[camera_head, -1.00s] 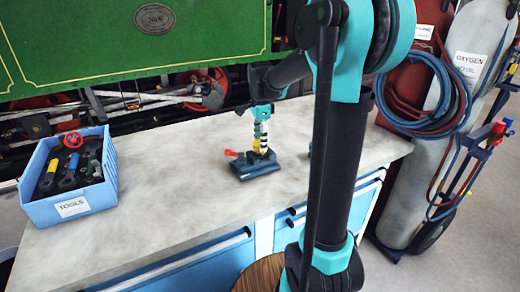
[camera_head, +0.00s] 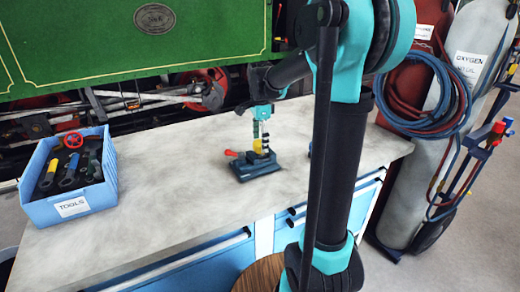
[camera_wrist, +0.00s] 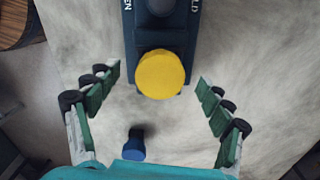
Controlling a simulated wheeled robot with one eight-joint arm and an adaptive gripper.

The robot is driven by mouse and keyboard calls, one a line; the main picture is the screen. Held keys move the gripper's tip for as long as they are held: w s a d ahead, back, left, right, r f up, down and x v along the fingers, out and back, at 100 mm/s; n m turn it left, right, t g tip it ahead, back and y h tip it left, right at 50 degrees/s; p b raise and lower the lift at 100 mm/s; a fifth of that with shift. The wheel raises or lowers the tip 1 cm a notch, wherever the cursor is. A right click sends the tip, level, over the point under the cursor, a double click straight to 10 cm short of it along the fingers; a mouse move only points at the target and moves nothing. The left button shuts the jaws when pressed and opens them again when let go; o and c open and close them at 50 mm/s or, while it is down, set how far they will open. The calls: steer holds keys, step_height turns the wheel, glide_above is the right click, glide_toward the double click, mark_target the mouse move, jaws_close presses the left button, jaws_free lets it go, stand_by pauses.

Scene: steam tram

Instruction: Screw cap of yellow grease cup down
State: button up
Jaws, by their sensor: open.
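The yellow cap of the grease cup (camera_wrist: 160,74) shows as a round disc in the wrist view, at the near end of a dark blue base (camera_wrist: 194,20). In the head view the yellow cup (camera_head: 257,146) stands on that base (camera_head: 256,170) on the bench. My gripper (camera_wrist: 158,76) is open, with one finger on each side of the cap and clear gaps between. In the head view my gripper (camera_head: 262,135) is over the base and partly covers the cup. I cannot tell the fingertips' height against the cap.
A small dark blue piece (camera_wrist: 136,146) stands apart on the bench in the wrist view. A red handle (camera_head: 231,153) sticks out left of the base. A blue tool box (camera_head: 107,194) is at the bench's left; the bench between is clear. Gas cylinders (camera_head: 468,30) stand at right.

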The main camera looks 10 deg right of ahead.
steer(key=shift+r, duration=2.5)
steer(key=shift+c, duration=0.5)
steer(key=shift+r, duration=0.35)
steer(key=shift+c, duration=1.3)
step_height(320, 180, up, 3)
steer(key=shift+r, duration=0.1)
steer(key=shift+c, duration=0.3)
steer(key=shift+f, duration=1.7)
steer(key=shift+f, duration=0.1)
steer(key=shift+f, duration=2.65)
